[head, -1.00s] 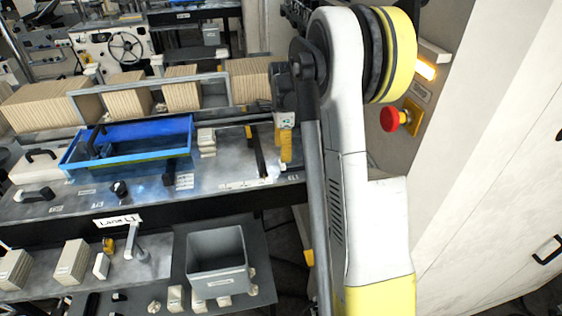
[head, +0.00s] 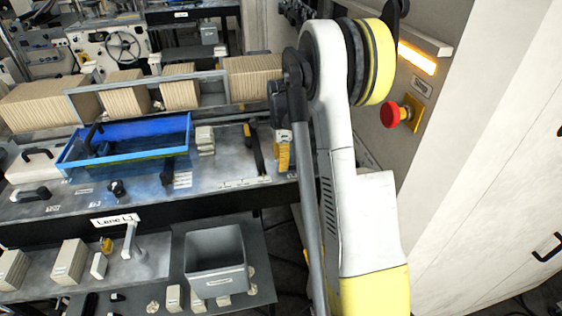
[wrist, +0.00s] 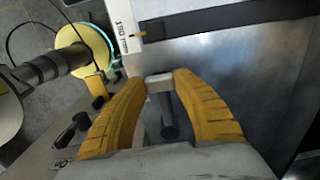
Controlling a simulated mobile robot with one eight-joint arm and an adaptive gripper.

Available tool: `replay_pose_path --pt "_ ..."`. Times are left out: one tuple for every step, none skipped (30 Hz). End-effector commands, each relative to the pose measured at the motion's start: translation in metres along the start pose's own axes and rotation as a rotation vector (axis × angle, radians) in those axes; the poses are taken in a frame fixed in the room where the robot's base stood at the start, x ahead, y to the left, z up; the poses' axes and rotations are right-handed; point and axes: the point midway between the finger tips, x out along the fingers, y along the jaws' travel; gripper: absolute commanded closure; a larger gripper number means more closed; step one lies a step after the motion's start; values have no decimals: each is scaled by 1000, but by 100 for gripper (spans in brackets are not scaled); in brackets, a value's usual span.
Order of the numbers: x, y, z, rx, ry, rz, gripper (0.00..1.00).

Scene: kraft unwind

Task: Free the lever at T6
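My gripper (head: 284,150) is at the right end of the bench in the head view, low over the worktop. In the wrist view its two yellow fingers (wrist: 160,80) flank a small pale block (wrist: 159,82). A dark round rod (wrist: 168,118) lies below the block between the fingers. The fingertips look very close to the block's sides; I cannot tell whether they press on it. Dark knobs or levers (wrist: 72,130) stand left of the fingers in the wrist view. The small labels are too blurred to tell which lever is T6.
A blue tray (head: 68,150) is on the bench, left of my gripper. A dark bar (head: 254,150) stands close beside the gripper. A grey bin (head: 215,280) is on the lower shelf. A red stop button (head: 392,114) is on the wall at the right.

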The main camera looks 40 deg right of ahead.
Motion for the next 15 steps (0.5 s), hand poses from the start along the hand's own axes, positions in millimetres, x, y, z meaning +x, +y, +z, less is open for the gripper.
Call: replay_pose_path --pt "1 0 0 0 0 1 100" --pt "1 1 0 0 0 1 100" --pt "1 1 0 0 0 1 100" --pt "1 1 0 0 0 1 100" --pt "1 1 0 -1 0 2 100" --pt "1 1 0 -3 0 2 100" --pt "1 1 0 -6 0 2 100" --pt "1 2 0 -11 0 2 100" --pt "1 3 0 -19 0 2 100" --pt "1 3 0 -26 0 2 100" --pt "2 4 0 -34 0 2 100" --pt "2 6 0 -49 0 2 100" --pt "2 7 0 -62 0 2 100" --pt "2 8 0 -76 0 2 100" --pt "2 10 0 -98 0 2 100"
